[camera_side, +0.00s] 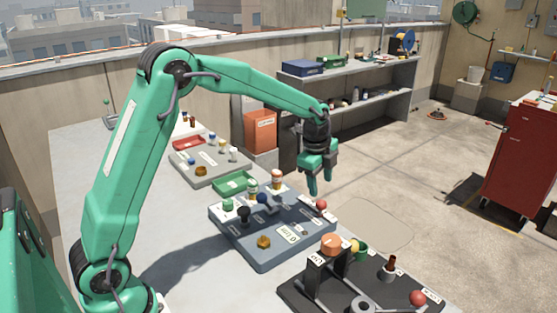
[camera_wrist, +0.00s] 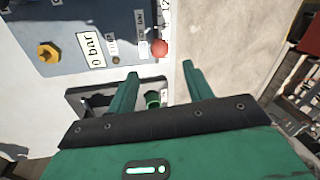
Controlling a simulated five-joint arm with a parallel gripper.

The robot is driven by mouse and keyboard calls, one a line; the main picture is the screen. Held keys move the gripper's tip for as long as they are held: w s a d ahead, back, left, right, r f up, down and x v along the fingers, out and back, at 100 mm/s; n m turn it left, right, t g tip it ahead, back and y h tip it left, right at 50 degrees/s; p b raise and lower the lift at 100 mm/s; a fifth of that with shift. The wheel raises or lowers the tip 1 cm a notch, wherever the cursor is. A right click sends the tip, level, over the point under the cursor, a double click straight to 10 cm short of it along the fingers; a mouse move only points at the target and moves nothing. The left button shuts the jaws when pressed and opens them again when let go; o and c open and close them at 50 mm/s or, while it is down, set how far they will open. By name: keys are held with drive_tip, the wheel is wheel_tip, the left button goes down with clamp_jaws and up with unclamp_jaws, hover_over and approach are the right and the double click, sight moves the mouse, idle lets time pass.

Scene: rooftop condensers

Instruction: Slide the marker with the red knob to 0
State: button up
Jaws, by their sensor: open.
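A red knob (camera_side: 321,204) sits at the right end of the blue-grey panel (camera_side: 262,256), by a small white label. In the wrist view this red knob (camera_wrist: 159,48) stands at the panel's edge beside a white scale strip, just beyond my fingertips. A second red knob (camera_side: 418,297) is on the black panel (camera_side: 292,288) in front, also beside a white label. My gripper (camera_side: 312,188) is open and empty, fingers pointing down, above the red knob of the blue-grey panel. In the wrist view my gripper (camera_wrist: 161,72) has its fingers apart. The 0 mark is too small to make out.
A plate reading "0 bar" (camera_wrist: 91,50) and a yellow knob (camera_wrist: 48,52) are on the blue-grey panel. The black panel carries an orange knob (camera_side: 331,244) and a green cup (camera_side: 361,250). A grey panel (camera_side: 209,171) stands farther back.

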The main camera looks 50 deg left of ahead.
sight(321, 201)
drive_tip(key=shift+f, duration=0.1)
drive_tip(key=shift+w+a+f, duration=0.1)
drive_tip(key=shift+w+f, duration=0.15)
drive_tip(key=shift+f, duration=1)
drive_tip(key=shift+w+f, duration=0.25)
drive_tip(key=shift+f, duration=0.95)
drive_tip(key=shift+w+a+f, duration=0.1)
drive_tip(key=shift+w+f, duration=0.15)
drive_tip(key=shift+f, duration=1)
drive_tip(key=shift+c, duration=0.2)
